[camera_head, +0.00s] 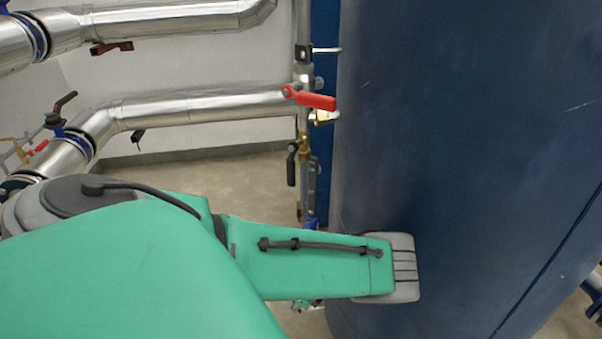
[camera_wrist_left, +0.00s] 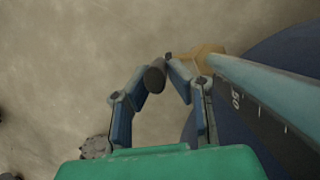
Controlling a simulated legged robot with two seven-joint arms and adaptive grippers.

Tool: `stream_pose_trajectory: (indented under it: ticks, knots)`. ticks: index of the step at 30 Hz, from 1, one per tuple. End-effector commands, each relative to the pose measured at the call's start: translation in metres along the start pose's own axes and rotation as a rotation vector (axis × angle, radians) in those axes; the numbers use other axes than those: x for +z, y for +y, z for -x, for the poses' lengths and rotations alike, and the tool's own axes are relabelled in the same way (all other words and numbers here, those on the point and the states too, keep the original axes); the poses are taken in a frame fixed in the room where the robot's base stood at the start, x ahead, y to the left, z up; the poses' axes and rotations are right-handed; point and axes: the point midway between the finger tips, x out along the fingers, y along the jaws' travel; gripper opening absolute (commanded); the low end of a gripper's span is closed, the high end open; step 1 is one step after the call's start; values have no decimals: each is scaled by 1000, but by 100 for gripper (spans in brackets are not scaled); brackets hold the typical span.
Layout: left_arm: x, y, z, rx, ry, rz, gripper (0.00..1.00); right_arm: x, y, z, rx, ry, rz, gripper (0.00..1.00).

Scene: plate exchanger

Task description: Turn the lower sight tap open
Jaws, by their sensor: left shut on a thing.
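The lower sight tap shows in the left wrist view as a brass body (camera_wrist_left: 203,55) at the foot of the pale blue sight tube (camera_wrist_left: 265,82). A dark rounded lever end (camera_wrist_left: 154,79) lies between the fingers of my left gripper (camera_wrist_left: 160,68), which is shut on it. How far the tap is turned cannot be told. In the head view my green left arm covers the lower tap and most of the gripper. Higher up, a brass tap (camera_head: 304,146) with a black lever (camera_head: 291,168) hangs on the vertical pipe. My right gripper is not in view.
A large dark blue vessel (camera_head: 450,130) fills the right, close to my left arm. A red-handled valve (camera_head: 312,99) sits above, where a silver pipe (camera_head: 200,107) comes in from the left. Bare floor (camera_wrist_left: 60,60) lies left of the gripper.

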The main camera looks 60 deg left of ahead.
Motion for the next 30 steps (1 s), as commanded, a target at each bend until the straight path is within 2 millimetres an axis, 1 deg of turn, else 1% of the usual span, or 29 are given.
stream_pose_trajectory:
  ticks: [1, 9, 22, 23, 24, 30]
  knots:
    - [-7, 1, 1, 2, -4, -8, 0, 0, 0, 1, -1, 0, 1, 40]
    - [-7, 0, 3, -5, -61, -4, 0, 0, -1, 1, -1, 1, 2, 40]
    - [-6, -1, 4, -8, -68, -1, 0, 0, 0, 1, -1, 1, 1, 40]
    - [-6, -1, 4, -8, -68, -1, 21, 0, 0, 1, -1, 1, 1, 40]
    - [-6, -1, 4, -8, -69, -1, 34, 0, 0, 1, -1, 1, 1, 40]
    - [-4, -1, 4, -7, -70, 0, 34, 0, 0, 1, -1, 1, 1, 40]
